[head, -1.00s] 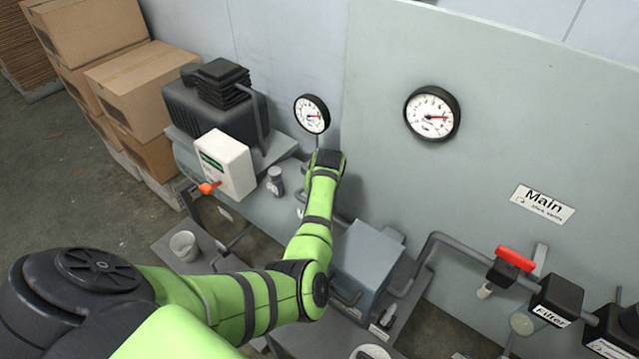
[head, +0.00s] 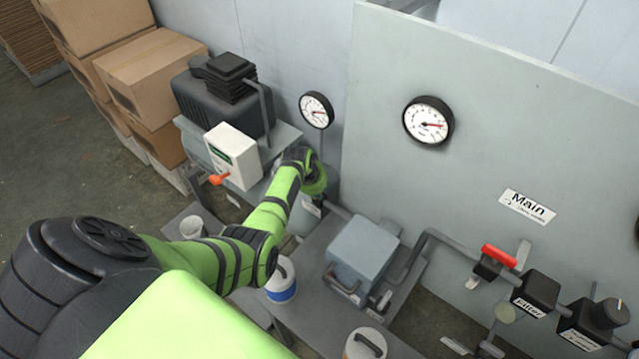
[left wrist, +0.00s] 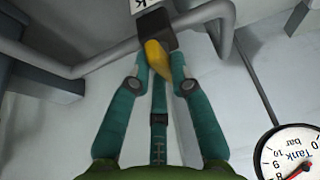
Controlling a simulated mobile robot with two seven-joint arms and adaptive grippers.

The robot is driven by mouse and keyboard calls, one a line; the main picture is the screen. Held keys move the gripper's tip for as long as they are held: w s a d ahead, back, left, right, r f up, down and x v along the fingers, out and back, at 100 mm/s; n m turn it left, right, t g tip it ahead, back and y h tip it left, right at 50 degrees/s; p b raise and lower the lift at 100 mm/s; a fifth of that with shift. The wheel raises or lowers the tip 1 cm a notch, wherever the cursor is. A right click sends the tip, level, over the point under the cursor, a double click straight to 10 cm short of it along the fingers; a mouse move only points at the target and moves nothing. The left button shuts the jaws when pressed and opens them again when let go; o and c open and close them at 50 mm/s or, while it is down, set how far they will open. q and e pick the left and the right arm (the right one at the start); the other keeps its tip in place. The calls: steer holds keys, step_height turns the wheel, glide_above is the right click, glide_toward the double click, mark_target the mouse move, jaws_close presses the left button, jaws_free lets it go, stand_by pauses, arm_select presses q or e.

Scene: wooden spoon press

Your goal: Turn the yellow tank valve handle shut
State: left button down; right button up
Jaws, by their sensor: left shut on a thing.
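The yellow tank valve handle (left wrist: 156,58) shows in the left wrist view, on a dark valve body (left wrist: 157,30) at the top middle. My left gripper (left wrist: 160,82) has teal fingers on either side of the handle and is shut on it. The handle's lower end lies between the fingers. In the head view the handle and my left fingers are hidden behind my green arm, whose wrist is below the tank gauge (head: 316,110). The gauge, marked Tank bar, also shows in the left wrist view (left wrist: 292,158). My right gripper is not in view.
Grey pipes (left wrist: 205,14) run beside the valve. A white switch box (head: 232,156) with an orange lever stands left of my wrist. A grey-blue box (head: 362,250) stands to its right. A red handle (head: 499,256) is on the wall pipe, with cartons (head: 150,70) at the back left.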

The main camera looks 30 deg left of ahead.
arm_select(q)
steer(key=shift+a+m, duration=0.1)
steer(key=shift+m, duration=0.3)
steer(key=c, duration=1.1)
jaws_free()
steer(key=v, duration=1.2)
steer(key=shift+a, duration=0.2)
